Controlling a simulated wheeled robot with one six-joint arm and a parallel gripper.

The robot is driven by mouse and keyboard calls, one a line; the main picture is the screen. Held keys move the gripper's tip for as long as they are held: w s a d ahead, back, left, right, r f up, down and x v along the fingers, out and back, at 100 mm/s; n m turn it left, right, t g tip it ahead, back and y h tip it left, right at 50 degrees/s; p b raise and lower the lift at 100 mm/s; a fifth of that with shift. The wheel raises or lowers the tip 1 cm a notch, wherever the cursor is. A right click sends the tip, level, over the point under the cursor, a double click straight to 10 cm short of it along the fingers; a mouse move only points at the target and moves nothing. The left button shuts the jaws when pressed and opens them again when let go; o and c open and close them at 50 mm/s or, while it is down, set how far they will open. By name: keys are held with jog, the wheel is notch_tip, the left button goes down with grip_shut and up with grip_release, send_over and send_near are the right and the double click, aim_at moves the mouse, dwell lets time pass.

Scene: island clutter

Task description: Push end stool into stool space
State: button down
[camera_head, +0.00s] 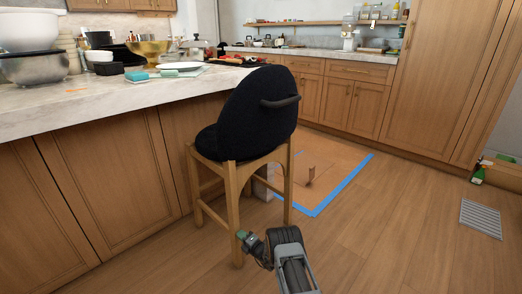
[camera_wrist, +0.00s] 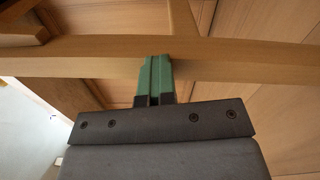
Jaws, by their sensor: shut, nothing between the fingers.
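The end stool (camera_head: 248,115) has a dark rounded back with a handle, a dark seat and wooden legs. It stands upright at the end of the island (camera_head: 110,98), with its seat close to the cabinet side. My gripper (camera_head: 242,236) is low in front of the stool, by its near leg. In the wrist view, my gripper (camera_wrist: 155,75) has its green fingers together against or just at a wooden bar of the stool (camera_wrist: 80,58). Whether they touch cannot be told. The stool space under the counter is mostly hidden behind the stool.
Bowls, a gold bowl (camera_head: 148,50) and other items crowd the island top. Blue tape (camera_head: 342,190) edges a floor patch with a small brown object (camera_head: 311,176) behind the stool. A floor vent (camera_head: 480,219) and a green bottle (camera_head: 479,173) are at right. Floor between is clear.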

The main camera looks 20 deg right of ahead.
aim_at(237, 230)
jog(key=shift+x, duration=1.8)
jog(key=shift+r, duration=0.15)
jog(key=shift+s, duration=0.1)
jog(key=shift+p+v, duration=1.45)
jog(key=shift+v, duration=1)
